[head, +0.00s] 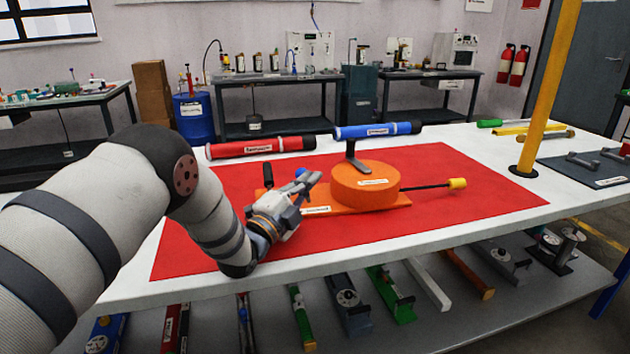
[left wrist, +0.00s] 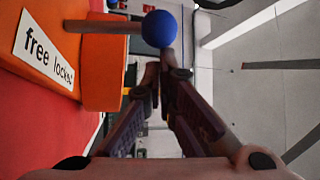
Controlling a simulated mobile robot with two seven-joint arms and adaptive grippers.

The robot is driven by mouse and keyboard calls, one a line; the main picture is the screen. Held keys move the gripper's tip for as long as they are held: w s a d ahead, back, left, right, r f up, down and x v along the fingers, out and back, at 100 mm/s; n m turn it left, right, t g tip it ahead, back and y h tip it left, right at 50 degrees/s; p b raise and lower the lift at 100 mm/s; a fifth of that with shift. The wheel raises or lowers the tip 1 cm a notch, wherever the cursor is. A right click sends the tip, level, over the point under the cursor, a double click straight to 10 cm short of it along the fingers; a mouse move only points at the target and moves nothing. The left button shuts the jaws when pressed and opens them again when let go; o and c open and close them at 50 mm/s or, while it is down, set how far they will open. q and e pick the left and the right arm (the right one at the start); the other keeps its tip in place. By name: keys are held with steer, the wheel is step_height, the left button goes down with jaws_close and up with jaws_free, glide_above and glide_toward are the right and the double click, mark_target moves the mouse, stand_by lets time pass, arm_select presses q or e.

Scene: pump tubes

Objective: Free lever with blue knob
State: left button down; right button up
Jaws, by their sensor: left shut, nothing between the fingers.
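The orange device lies on the red mat (head: 450,212), with a round orange drum (head: 365,185) on a flat orange base (head: 375,209). The blue knob (left wrist: 159,29) is at the end of a brownish lever (left wrist: 105,27) in the left wrist view. A white label (left wrist: 45,50) reading "free" and "locked" is on the orange face beside the lever. In the head view, a small part of the blue knob (head: 301,173) shows behind my left gripper (head: 314,179). That gripper's fingertips (left wrist: 162,72) are together, empty, close to the knob. I cannot tell whether they touch it.
A black handle (head: 268,175) stands left of my gripper. A rod with a yellow knob (head: 457,183) sticks out right. A yellow post (head: 545,90) rises at the table's right.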

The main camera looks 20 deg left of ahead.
arm_select(q)
steer(key=shift+s+a+f, duration=0.1)
steer(key=shift+s+a, duration=0.1)
steer(key=shift+a, duration=0.1)
steer(key=shift+s, duration=0.1)
steer(key=v, duration=0.5)
steer(key=r+v, duration=0.1)
steer(key=v, duration=0.5)
steer(key=r+v, duration=0.1)
steer(key=v, duration=0.4)
steer(key=shift+s+a+r, duration=0.2)
steer(key=shift+s, duration=0.3)
